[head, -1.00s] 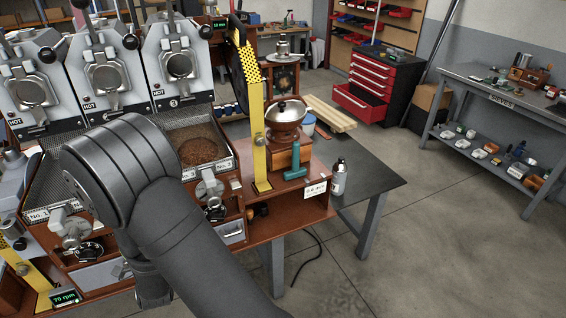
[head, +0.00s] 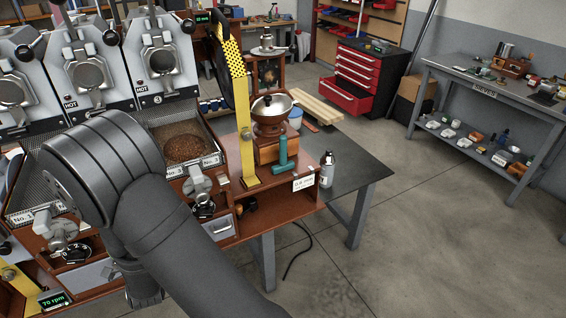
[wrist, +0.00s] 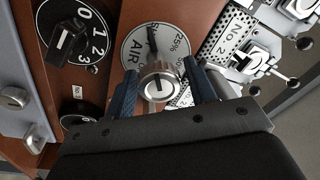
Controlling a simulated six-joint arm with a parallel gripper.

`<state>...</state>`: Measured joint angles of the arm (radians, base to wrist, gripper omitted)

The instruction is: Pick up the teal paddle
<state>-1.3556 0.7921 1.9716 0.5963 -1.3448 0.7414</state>
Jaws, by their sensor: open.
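The teal paddle (head: 283,150) shows in the head view as a T-shaped piece in front of the wooden box of a hand grinder (head: 270,122), near the right end of the roaster's wooden shelf. It is not in the wrist view. My gripper (wrist: 160,72) is open in the wrist view, its blue fingers on either side of a silver knob on the AIR dial (wrist: 157,50). I cannot tell whether they touch the knob. In the head view my own arm hides the gripper, well left of the paddle.
A yellow upright (head: 243,130) stands just left of the grinder. A bottle (head: 327,170) stands to the right of the paddle. A bean tray (head: 184,148) and roaster drums lie left. The grey table (head: 350,172) has bare room at right.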

